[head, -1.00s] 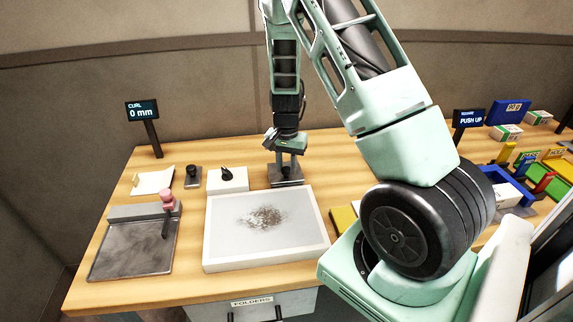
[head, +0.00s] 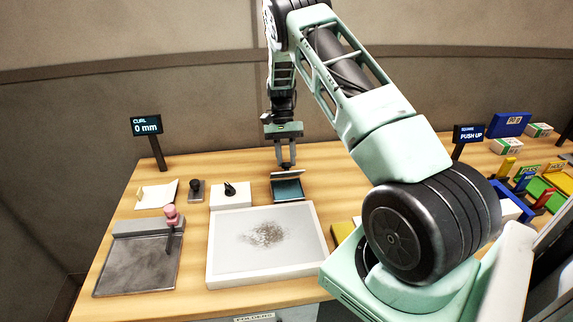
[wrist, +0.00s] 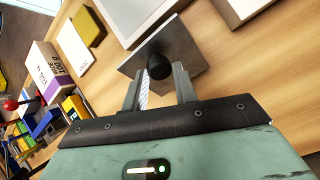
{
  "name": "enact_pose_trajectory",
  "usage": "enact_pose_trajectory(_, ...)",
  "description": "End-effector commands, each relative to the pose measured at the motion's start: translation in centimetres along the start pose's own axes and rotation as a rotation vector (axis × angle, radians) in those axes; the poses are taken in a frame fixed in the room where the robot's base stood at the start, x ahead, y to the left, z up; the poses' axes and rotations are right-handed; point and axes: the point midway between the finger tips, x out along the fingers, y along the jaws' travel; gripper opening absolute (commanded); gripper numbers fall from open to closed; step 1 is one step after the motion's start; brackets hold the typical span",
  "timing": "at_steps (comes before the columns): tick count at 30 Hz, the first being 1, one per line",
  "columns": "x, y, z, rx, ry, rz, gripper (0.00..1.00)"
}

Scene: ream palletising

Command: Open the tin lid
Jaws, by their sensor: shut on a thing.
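The tin (head: 288,190) stands on the table behind the white-framed tray, and its teal inside shows in the head view. Its grey lid (head: 287,174) is raised at the back of the tin; I cannot tell whether it still touches the rim. My gripper (head: 286,164) is above the tin, pointing down, shut on the lid's knob. In the wrist view the dark round knob (wrist: 159,66) is between the fingertips of my gripper (wrist: 159,72), with the square grey lid (wrist: 181,48) beyond it.
The white-framed tray (head: 214,262) is just in front of the tin. A white box with a black knob (head: 230,197) stands to its left. A grey plate with a pink-handled lever (head: 137,268) lies at far left. Coloured bins and boxes (head: 548,188) fill the right side.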

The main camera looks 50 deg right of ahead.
Motion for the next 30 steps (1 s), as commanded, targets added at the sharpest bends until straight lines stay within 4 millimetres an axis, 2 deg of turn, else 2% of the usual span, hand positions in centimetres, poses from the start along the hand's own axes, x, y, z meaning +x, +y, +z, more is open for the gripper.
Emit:
enact_pose_trajectory(1,-0.2,-0.6,-0.8,-0.001,0.019,-0.014,0.00)
enact_pose_trajectory(11,-1.0,-1.9,-2.6,-0.004,0.016,-0.017,0.00)
enact_pose_trajectory(14,-1.3,-1.8,-2.3,-0.005,0.009,-0.014,0.24)
enact_pose_trajectory(16,-1.3,-1.7,-2.3,-0.004,0.008,-0.012,0.43)
enact_pose_trajectory(17,-1.3,-1.7,-2.3,-0.004,0.008,-0.012,0.49)
enact_pose_trajectory(26,-1.4,-1.5,-2.4,-0.002,0.007,-0.008,0.49)
enact_pose_trajectory(30,-2.5,-1.5,-2.5,-0.002,0.010,-0.010,0.49)
